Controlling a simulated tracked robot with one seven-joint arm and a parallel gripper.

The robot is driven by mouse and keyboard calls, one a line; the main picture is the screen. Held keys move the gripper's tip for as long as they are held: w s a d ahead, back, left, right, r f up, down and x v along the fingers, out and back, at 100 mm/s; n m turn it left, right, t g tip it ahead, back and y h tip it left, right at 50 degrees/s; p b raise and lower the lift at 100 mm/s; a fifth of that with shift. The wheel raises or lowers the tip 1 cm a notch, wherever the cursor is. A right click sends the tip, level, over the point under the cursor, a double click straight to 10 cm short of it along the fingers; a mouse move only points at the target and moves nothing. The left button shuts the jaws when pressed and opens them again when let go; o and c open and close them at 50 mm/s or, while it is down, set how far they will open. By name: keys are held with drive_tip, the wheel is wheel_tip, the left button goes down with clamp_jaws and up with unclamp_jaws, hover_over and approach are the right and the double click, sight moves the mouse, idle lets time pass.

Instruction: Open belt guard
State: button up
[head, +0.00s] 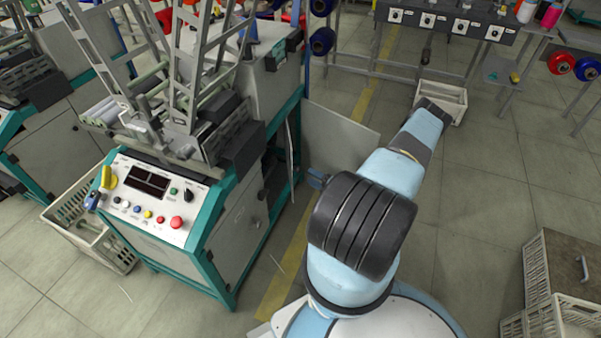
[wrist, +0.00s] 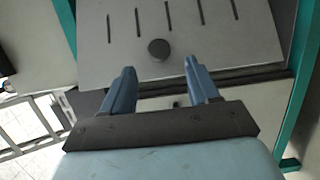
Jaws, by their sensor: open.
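The belt guard looks to be the grey slotted panel (wrist: 200,45) with a dark round knob (wrist: 158,50), between teal frame posts in the wrist view. A dark gap shows along its lower edge. In the head view a plain grey panel (head: 338,140) juts out from the right side of the winding machine; I cannot tell for sure that it is the same panel. My gripper (wrist: 160,70) is open and empty, its blue fingers just below the knob and to either side of it. In the head view its blue fingers (head: 317,179) show beside the machine, partly hidden by my arm.
The machine's control panel (head: 150,198) faces front, with a white crate (head: 120,256) on the floor at its left. Another crate (head: 446,98) lies beyond my arm. More crates (head: 537,270) stand at right. Floor between is clear.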

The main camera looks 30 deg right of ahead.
drive_tip(key=x, duration=0.6)
drive_tip(key=shift+w+a, duration=0.2)
drive_tip(key=shift+w, duration=0.15)
drive_tip(key=shift+s, duration=0.1)
clamp_jaws()
drive_tip(key=shift+d, duration=0.1)
